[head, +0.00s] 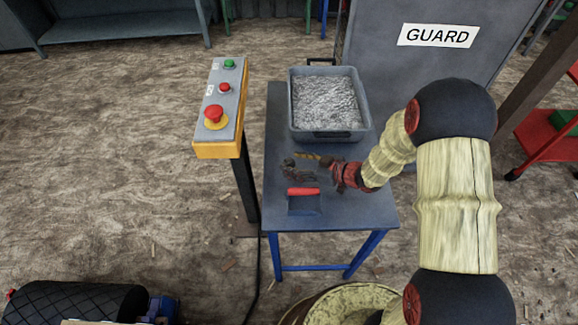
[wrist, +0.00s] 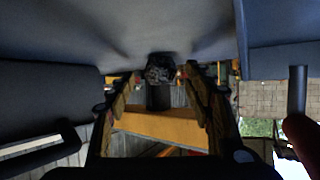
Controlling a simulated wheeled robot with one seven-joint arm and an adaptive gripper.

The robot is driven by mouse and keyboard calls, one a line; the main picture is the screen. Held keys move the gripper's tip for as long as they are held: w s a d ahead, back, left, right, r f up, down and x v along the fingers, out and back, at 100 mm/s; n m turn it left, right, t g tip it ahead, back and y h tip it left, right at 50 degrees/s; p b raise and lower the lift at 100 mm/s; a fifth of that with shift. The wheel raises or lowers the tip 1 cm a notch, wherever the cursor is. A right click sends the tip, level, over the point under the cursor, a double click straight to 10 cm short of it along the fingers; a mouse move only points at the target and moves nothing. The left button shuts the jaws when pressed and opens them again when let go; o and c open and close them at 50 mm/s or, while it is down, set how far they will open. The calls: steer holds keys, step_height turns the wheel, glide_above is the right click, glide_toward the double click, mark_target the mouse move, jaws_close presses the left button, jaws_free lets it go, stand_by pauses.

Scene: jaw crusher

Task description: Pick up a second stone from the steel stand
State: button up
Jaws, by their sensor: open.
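The steel stand (head: 345,217) is a grey table with blue legs; its top also fills the upper part of the wrist view (wrist: 170,25), which is upside down. A dark, rough stone (wrist: 160,68) rests on the stand top in the wrist view. My gripper (head: 302,166) reaches in low over the stand from the right. In the wrist view my gripper (wrist: 160,80) is open, with the stone between the fingertips or just beyond them. I cannot tell whether either finger touches it. In the head view the stone is hard to make out beside the dark fingers.
A grey tub (head: 327,133) of crushed stone stands at the stand's back. A red-topped dark block (head: 304,201) lies near the front. An orange and grey control box (head: 220,108) with a red stop button stands left. The GUARD panel (head: 420,75) is behind.

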steer(key=shift+w+a+f, duration=0.2)
steer(key=shift+w+a, duration=0.15)
steer(key=shift+a, duration=0.05)
steer(key=shift+c, duration=0.4)
steer(key=c, duration=1.1)
steer(key=shift+c, duration=0.3)
